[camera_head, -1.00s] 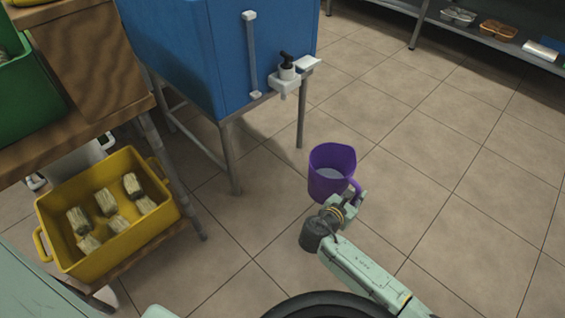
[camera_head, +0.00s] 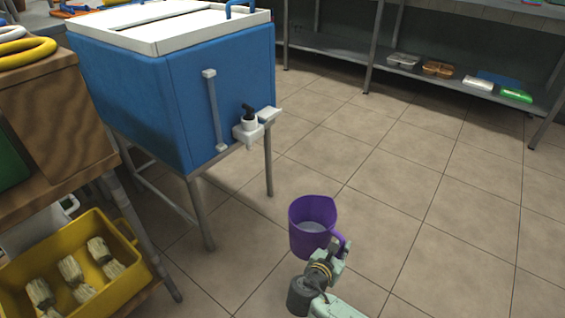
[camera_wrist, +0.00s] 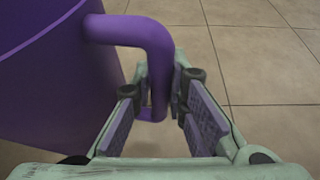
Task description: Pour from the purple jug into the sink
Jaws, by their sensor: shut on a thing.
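The purple jug (camera_head: 303,236) is upright in front of me in the head view, with pale liquid visible inside it. My gripper (camera_head: 340,250) is shut on its handle, on the jug's right side. In the wrist view the jug's body (camera_wrist: 45,75) fills the left side, and its handle (camera_wrist: 155,75) runs down between the fingers of my gripper (camera_wrist: 157,112). The jug appears held above the floor. No sink can be made out.
A blue tank (camera_head: 170,95) with a white lid and a tap (camera_head: 248,122) stands on metal legs at left. Shelves (camera_head: 450,85) stand at the back right. The tiled floor between is clear.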

